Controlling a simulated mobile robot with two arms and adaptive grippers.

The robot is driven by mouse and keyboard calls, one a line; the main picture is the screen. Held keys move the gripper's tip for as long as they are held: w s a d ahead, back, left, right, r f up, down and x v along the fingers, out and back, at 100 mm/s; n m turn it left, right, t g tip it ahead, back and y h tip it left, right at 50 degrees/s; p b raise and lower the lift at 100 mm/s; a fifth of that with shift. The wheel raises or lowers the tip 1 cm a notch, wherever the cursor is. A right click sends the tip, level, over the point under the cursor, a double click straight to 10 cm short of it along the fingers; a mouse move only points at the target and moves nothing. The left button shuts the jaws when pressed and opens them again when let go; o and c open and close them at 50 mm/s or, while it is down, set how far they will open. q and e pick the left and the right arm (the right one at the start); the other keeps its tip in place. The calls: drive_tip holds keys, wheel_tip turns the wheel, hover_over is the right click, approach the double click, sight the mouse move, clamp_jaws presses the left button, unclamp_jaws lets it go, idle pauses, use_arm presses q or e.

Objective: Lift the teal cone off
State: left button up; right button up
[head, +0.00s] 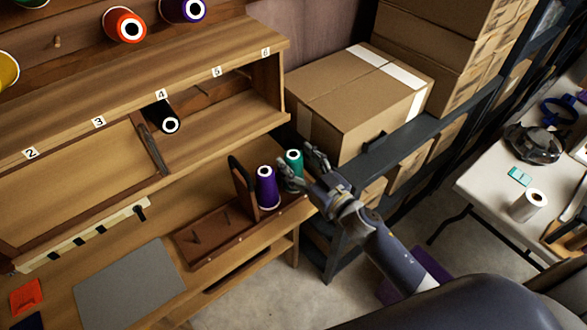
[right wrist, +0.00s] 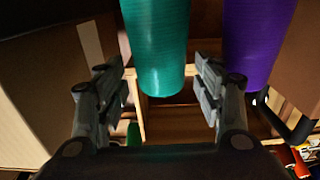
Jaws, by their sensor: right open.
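The teal cone (head: 294,156) stands upright at the right end of the wooden rack, behind and right of a purple cone (head: 267,190). My right gripper (head: 301,168) is at the teal cone, with its fingers spread to either side and the cone's lower part partly hidden. In the right wrist view the teal cone (right wrist: 157,45) lies between the fingers of my right gripper (right wrist: 160,75), with a gap on both sides. The purple cone (right wrist: 255,40) is just outside the right finger there. My left gripper is not in view.
A brown rack (head: 215,232) with an upright panel holds the cones on the bench. A cardboard box (head: 355,100) stands close behind my right gripper on a dark shelf. Numbered cubbies (head: 100,122) run along the left, one with a black cone (head: 163,117). A grey mat (head: 130,283) lies lower left.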

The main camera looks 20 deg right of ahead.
drive_tip(key=shift+x, duration=0.95)
drive_tip(key=shift+s, duration=0.1)
drive_tip(key=shift+c, duration=0.2)
clamp_jaws()
